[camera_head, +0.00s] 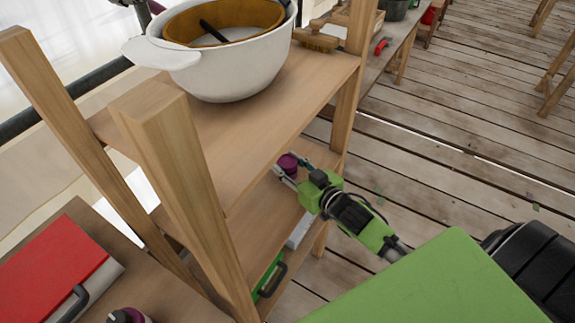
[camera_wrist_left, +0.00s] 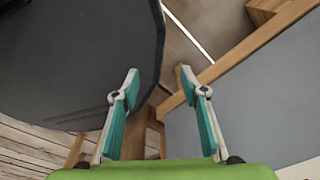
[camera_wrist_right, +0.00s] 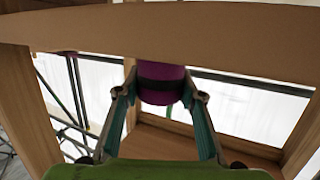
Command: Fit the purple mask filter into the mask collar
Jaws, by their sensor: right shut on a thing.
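The purple mask filter (camera_head: 288,163), a purple cylinder, is over the lower shelf of the wooden rack. My right gripper (camera_head: 287,172) is shut on it, reaching in under the upper shelf. In the right wrist view the filter (camera_wrist_right: 161,88) shows a dark band and sits between the fingertips; its top is hidden behind a shelf edge. My left gripper (camera_wrist_left: 157,80) is open and empty in the left wrist view, beside a large dark panel. I cannot make out the mask collar in any view.
The upper shelf (camera_head: 265,115) hangs over the right gripper and holds a white pot (camera_head: 235,75) and a brush (camera_head: 316,41). Rack posts stand close by. A green case (camera_head: 270,275) is low in the rack. A red case (camera_head: 50,262) and a purple-and-dark object (camera_head: 130,315) are at lower left.

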